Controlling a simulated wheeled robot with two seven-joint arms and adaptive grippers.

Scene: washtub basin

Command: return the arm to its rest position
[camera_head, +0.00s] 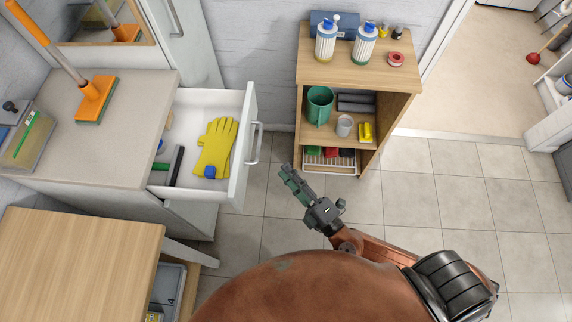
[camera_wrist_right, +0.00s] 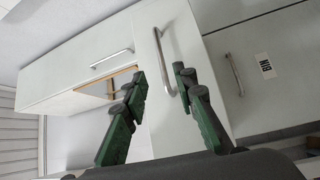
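My right gripper (camera_head: 288,175) hangs over the floor, to the right of the pulled-out drawer (camera_head: 250,105). Its two green and dark fingers (camera_wrist_right: 160,80) stand apart in the right wrist view, with nothing held between them. The drawer's metal handle (camera_head: 256,143) is apart from the fingertips in the head view. In the right wrist view a handle (camera_wrist_right: 165,62) shows beyond the gap between the fingers. My right arm covers the bottom middle of the head view. My left gripper is not in either view.
Yellow gloves (camera_head: 215,147) lie in the open drawer. A wooden shelf unit (camera_head: 345,72) with bottles on top stands at the back. A grey counter (camera_head: 125,140) and a wooden table (camera_head: 75,260) are on the left. Tiled floor (camera_head: 440,200) is clear on the right.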

